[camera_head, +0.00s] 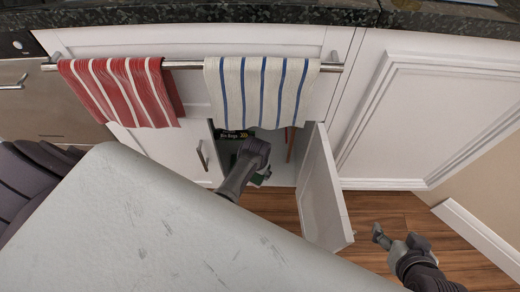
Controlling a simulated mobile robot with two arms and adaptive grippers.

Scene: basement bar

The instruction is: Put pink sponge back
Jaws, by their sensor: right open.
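I see no pink sponge in this view. A white cabinet under the counter stands open, with its door (322,190) swung out toward me. My left arm reaches from the lower left to the cabinet opening. Its dark end (254,152) is at the opening, and I cannot make out whether its fingers are open or shut. A small dark green thing (261,179) shows just below that end; I cannot tell what it is. My right gripper (397,238) is open and empty, low over the floor to the right of the door.
A red-striped towel (121,92) and a blue-striped towel (260,92) hang from a metal rail (186,65). The blue one hangs over the top of the opening. A dark box labelled as bin bags (234,134) is inside. Wooden floor (385,211) lies clear right of the door.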

